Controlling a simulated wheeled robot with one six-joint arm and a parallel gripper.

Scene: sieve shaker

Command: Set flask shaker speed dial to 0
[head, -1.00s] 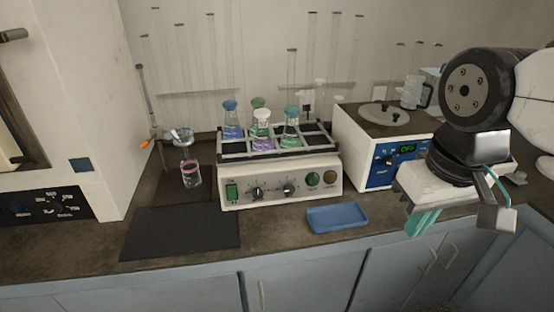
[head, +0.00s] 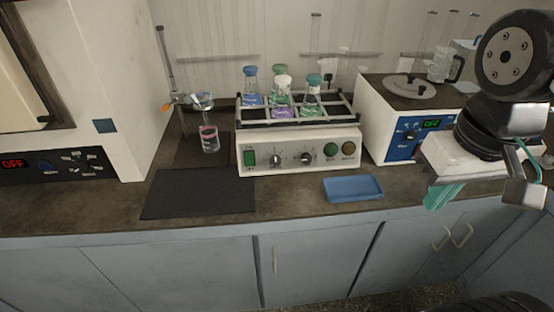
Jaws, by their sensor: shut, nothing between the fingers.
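The flask shaker (head: 300,173) is a white box on the bench in the middle of the head view. I cannot read the dial marks. Several stoppered flasks with blue, green and purple liquid stand in the rack (head: 340,118) on top. My gripper (head: 485,190) is at the right, in front of the bench edge, well apart from the shaker. It is shut and empty.
A blue tray (head: 353,188) lies in front of the shaker. A white device with a blue panel (head: 403,144) stands at its right. An oven (head: 100,90) stands far left.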

